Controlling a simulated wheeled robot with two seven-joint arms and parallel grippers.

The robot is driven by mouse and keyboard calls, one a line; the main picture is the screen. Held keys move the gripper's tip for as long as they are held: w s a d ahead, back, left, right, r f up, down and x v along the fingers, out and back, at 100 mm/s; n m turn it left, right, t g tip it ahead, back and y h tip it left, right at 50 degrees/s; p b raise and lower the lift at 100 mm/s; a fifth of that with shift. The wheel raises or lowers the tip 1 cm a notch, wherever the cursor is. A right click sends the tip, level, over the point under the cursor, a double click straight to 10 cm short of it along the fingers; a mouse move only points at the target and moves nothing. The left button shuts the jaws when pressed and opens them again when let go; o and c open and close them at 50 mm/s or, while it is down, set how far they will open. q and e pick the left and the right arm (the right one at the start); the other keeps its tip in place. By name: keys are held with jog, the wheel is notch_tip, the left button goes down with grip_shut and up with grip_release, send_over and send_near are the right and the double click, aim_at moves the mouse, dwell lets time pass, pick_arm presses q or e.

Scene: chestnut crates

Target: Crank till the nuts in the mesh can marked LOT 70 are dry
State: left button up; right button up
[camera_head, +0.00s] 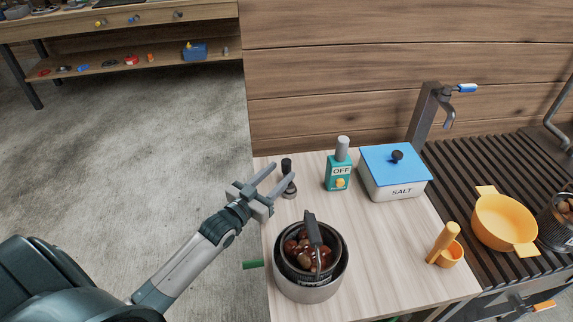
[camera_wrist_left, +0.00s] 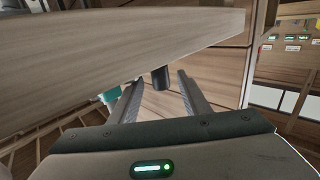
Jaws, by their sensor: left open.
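A dark can of brown nuts (camera_head: 302,250), with an upright dark handle (camera_head: 312,228), sits inside a round grey tub (camera_head: 307,292) at the front left of the pale table. Its label is too small to read. A green handle (camera_head: 253,265) sticks out left of the tub, past the table edge. A second dark can with nuts (camera_head: 562,236) is cut off at the right edge; no lot mark is readable. My left gripper (camera_head: 281,173) is open and empty behind the tub, by a black-knobbed upright piece (camera_head: 287,165). In the left wrist view a dark knob (camera_wrist_left: 160,77) shows between the fingers (camera_wrist_left: 158,84).
A teal bottle marked OFF (camera_head: 339,172) and a blue-lidded SALT box (camera_head: 395,182) stand at the back. An orange scoop cup (camera_head: 449,253) is at the right. A yellow two-handled pan (camera_head: 504,222) is on the slatted rack (camera_head: 460,185). The table's middle is clear.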

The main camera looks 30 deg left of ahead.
aim_at(283, 170)
pick_arm(q)
jog(key=w, duration=0.3)
jog(key=shift+w+d, duration=0.3)
jog(key=shift+w, duration=0.3)
pick_arm(e)
jog(key=shift+s+d+f+g, duration=0.15)
jog(key=shift+s+f+g, duration=0.1)
jog(key=shift+s, duration=0.4)
jog(key=shift+s+d+f+g, duration=0.1)
jog(key=shift+s+f+g, duration=0.1)
jog(key=shift+s, duration=0.4)
pick_arm(q)
jog(key=shift+c, duration=0.3)
pick_arm(e)
jog(key=shift+w, duration=0.1)
pick_arm(q)
grip_shut()
pick_arm(e)
jog(key=shift+w+r, duration=0.1)
jog(key=shift+w, duration=0.1)
pick_arm(q)
jog(key=shift+h, duration=0.3)
pick_arm(e)
jog(key=shift+d+t, duration=0.15)
jog(key=shift+t, duration=0.1)
